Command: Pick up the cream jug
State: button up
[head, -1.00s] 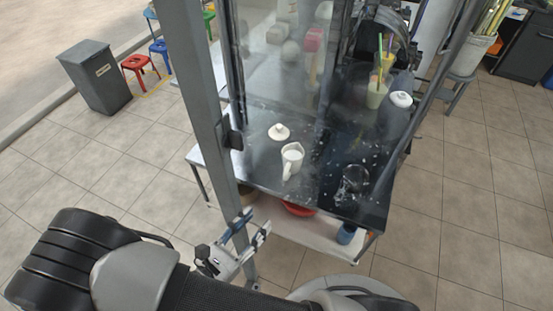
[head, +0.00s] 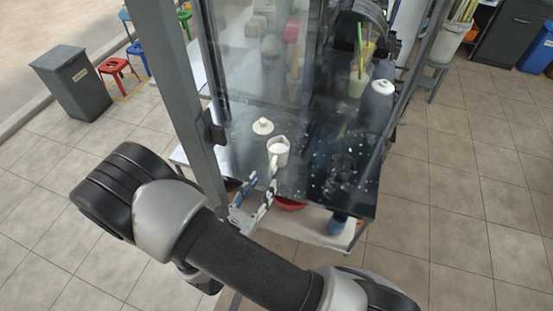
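The cream jug (head: 279,152) is a small white jug. It stands upright on the dark worktop (head: 232,160), near its front edge, with its handle toward me. My gripper (head: 257,188) is at the front edge of the worktop, just in front of the jug and below it in the picture. Its two fingers are apart with nothing between them. One fingertip shows close to the jug's handle; I cannot tell whether they touch.
A white lid-like piece (head: 263,126) lies behind the jug. A grey metal post (head: 176,85) and glass panel stand to the left. Cups with straws (head: 358,80) and a white-lidded container (head: 382,88) stand at the back right. A red bowl (head: 291,204) sits below the worktop.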

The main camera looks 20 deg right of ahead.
aim_at(271, 172)
jog(key=x, duration=0.5)
jog(key=shift+s+r+b, duration=0.1)
jog(key=shift+r+b, duration=0.05)
jog(key=shift+b, duration=0.25)
jog(key=shift+c, duration=0.4)
grip_shut()
